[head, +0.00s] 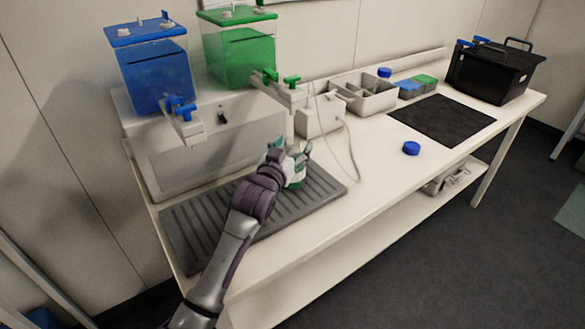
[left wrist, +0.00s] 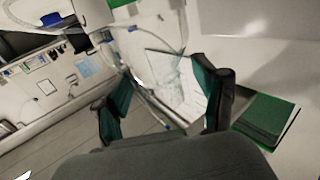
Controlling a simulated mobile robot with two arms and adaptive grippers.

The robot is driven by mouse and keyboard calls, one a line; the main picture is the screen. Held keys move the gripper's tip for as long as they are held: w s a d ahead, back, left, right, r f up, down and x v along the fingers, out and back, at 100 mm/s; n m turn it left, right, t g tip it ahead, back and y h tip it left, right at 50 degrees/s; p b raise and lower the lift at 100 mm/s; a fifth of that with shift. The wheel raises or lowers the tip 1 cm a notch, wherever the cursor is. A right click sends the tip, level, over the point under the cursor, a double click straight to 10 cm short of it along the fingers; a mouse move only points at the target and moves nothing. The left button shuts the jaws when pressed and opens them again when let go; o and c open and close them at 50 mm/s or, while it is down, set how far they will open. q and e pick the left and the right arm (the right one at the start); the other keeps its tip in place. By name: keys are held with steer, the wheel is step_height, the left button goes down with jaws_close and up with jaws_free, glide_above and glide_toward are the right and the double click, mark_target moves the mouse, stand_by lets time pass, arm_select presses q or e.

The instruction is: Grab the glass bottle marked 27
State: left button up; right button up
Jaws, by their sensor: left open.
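A small bottle with green and white on it (head: 296,181) stands on the grey ribbed drip tray (head: 325,184), partly hidden by my left gripper (head: 290,154). In the left wrist view a clear glass bottle with a white label (left wrist: 185,92) shows between the two dark green-padded fingers of my left gripper (left wrist: 165,88). The fingers are spread on either side of it. I cannot tell whether they touch it. No number on it is legible. My right gripper is not in view.
Blue (head: 156,78) and green (head: 240,52) tanks with taps stand above the tray. Right of it are a grey divided bin (head: 372,106), a blue cap (head: 411,148), a black mat (head: 455,118) and a black box (head: 492,72). The front middle of the table is clear.

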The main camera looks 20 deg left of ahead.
arm_select(q)
jaws_close()
stand_by(0.3)
steer(key=shift+r, duration=0.25)
